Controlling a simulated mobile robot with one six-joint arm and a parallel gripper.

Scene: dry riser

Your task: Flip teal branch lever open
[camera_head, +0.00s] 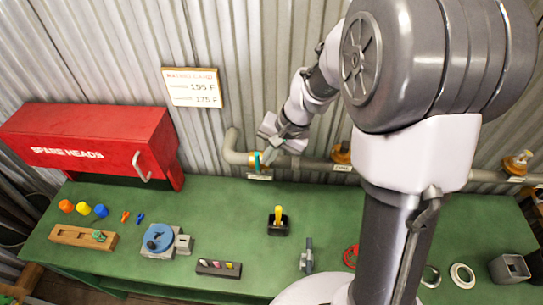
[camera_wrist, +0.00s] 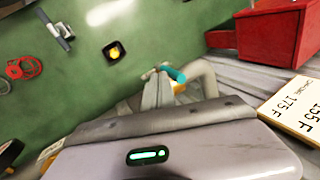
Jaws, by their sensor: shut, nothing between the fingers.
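The teal branch lever (camera_head: 257,161) stands up on the grey pipe, close to the pipe's bend at the wall. It also shows in the wrist view (camera_wrist: 176,75), right at the tip of my gripper. My gripper (camera_head: 272,158) is shut and empty, with its tip just right of the lever in the head view. In the wrist view my gripper (camera_wrist: 158,72) points at the lever's left side. Whether the fingers touch the lever or stand just apart from it, I cannot tell. The lower part of the valve is partly hidden behind my fingers in the wrist view.
Along the pipe to the right are more yellow fittings (camera_head: 342,153). A red spare heads cabinet (camera_head: 95,140) stands at left. A card (camera_head: 192,87) hangs on the corrugated wall. The green bench (camera_head: 225,220) holds a blue round device (camera_head: 158,238) and a yellow-handled switch (camera_head: 278,220).

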